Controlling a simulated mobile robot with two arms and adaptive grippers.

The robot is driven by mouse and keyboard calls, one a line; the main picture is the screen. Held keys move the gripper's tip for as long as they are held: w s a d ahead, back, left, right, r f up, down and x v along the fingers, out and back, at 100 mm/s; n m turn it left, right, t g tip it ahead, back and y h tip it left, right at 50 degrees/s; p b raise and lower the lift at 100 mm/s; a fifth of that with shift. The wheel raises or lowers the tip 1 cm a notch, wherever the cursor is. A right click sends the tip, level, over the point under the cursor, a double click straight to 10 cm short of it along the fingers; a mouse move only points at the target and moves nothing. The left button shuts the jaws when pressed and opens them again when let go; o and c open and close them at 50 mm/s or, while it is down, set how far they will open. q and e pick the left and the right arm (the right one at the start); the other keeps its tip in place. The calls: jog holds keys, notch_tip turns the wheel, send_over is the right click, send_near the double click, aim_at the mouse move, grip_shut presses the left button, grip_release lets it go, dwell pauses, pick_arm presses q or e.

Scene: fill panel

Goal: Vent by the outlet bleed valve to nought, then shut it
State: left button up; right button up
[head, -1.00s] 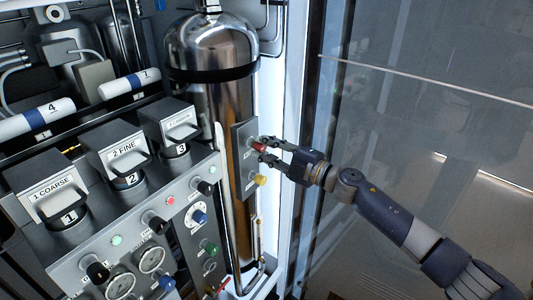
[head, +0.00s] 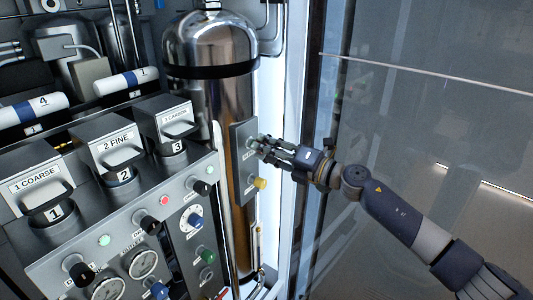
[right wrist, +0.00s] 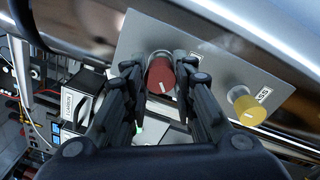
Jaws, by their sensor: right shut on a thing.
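A red knob (right wrist: 160,76) with a white pointer mark sits on a small grey plate (right wrist: 130,42) in the right wrist view; I take it for the bleed valve, but its label is not readable. My right gripper (right wrist: 162,88) is shut on this knob, one finger on each side. In the head view my right gripper (head: 262,147) is at the upper part of the plate (head: 240,133) and its fingers hide the knob. Two round gauges (head: 143,263) stand at the lower left, too small to read. My left gripper is not in view.
A yellow knob (head: 259,183) sits just below the gripper on the same plate. A polished steel cylinder (head: 210,45) stands behind it. The panel (head: 130,237) at left carries several knobs and lights. A glass-like wall (head: 430,130) is at right. Faint white haze shows by the plate.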

jog(key=shift+n, duration=0.4)
jog(key=o, duration=1.1)
jog(key=v, duration=1.2)
jog(key=shift+f, duration=0.1)
dwell(0.5)
